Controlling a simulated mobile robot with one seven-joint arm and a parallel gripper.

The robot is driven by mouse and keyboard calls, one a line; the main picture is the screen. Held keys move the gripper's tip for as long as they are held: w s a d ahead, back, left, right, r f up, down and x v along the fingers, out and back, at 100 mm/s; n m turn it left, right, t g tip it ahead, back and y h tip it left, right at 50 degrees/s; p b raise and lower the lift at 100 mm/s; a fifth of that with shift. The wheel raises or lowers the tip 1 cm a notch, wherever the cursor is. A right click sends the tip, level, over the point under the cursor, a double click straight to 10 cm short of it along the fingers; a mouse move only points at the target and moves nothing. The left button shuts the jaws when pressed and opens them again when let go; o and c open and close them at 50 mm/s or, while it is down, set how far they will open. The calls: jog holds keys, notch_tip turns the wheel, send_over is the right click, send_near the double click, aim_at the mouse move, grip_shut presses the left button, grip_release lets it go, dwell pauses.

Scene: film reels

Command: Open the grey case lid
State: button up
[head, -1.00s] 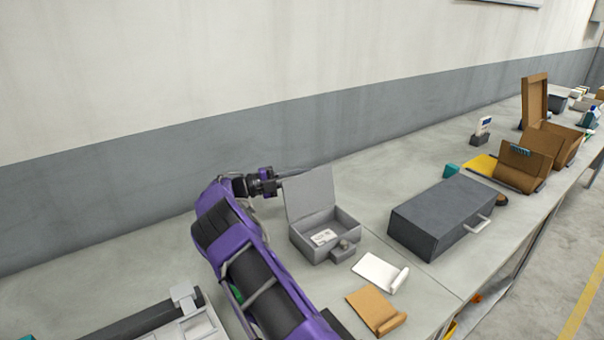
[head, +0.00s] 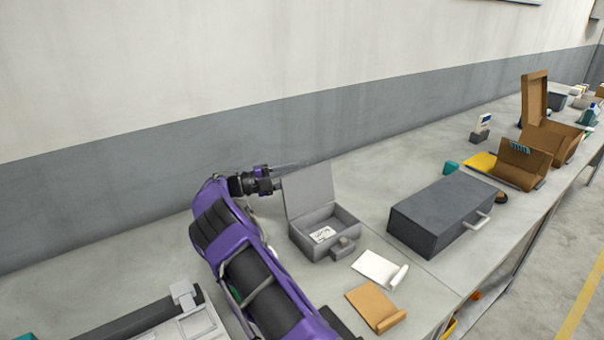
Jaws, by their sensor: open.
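The grey case (head: 316,242) stands on the bench in the middle of the head view. Its lid (head: 310,190) is up, standing roughly upright along the back edge. A white label (head: 322,234) shows inside the case, and a small latch block (head: 342,246) is on its front. My gripper (head: 282,176) is at the upper left of the raised lid, behind or beside its top corner. The fingers are small and blurred here; they are open with nothing seen between them. I cannot tell whether they touch the lid.
A dark grey box (head: 440,215) with a handle stands right of the case. A white pad (head: 379,268) and a tan pad (head: 375,305) lie in front. Brown boxes (head: 524,165) stand farther right. The wall is behind. Bare bench shows between the case and the wall.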

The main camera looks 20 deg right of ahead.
jog(key=w+a, duration=0.1)
jog(key=a, duration=0.5)
jog(key=shift+f, duration=0.3)
jog(key=shift+a, duration=0.1)
